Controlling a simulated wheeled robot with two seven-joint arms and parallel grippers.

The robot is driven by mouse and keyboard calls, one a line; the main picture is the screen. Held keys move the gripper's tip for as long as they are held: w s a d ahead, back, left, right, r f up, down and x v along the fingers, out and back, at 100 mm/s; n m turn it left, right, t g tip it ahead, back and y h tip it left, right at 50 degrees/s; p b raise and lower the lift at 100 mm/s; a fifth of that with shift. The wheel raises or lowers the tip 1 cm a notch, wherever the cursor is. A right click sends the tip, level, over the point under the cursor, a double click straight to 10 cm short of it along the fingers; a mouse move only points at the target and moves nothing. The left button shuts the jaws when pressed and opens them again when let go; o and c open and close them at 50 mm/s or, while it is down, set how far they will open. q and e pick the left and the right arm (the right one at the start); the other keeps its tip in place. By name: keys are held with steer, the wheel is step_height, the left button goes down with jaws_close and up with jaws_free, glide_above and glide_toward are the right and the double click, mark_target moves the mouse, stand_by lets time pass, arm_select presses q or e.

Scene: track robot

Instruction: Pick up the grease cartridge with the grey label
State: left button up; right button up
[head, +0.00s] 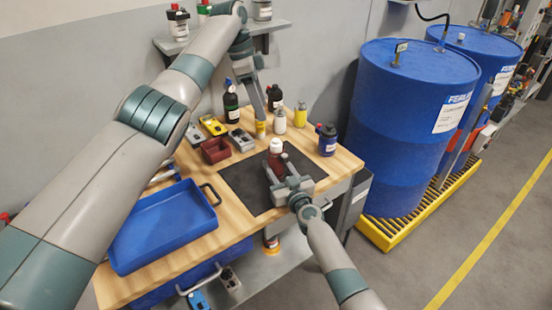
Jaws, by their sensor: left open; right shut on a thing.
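My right gripper (277,172) is shut on a dark red-brown container (275,159) with a white cap, above or on the dark mat (240,180); whether it touches the mat is unclear. My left gripper (261,119) is open, pointing down at the back of the workbench, just above or around a small yellow item (261,130). To its right stand a white cylinder (280,124) and a yellow cylinder (300,117), both upright and possibly cartridges. I cannot make out a grey label on any of them.
Dark bottles (231,106) stand behind. A dark red bin (215,150) and small devices (241,139) lie left of the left gripper. A blue-purple jar (327,141) is at right. A blue tray (160,228) fills the front left. Blue drums (405,130) stand beyond the bench.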

arm_select(q)
glide_above(275, 140)
steer(key=a, duration=0.2)
steer(key=shift+a+f, duration=0.15)
steer(key=shift+f, duration=3.15)
steer(key=x, duration=0.4)
steer(key=shift+s+d+r, duration=0.15)
steer(key=shift+d, duration=0.25)
steer(key=shift+d+f, duration=0.1)
steer(key=shift+f, duration=0.5)
steer(key=shift+c, duration=0.7)
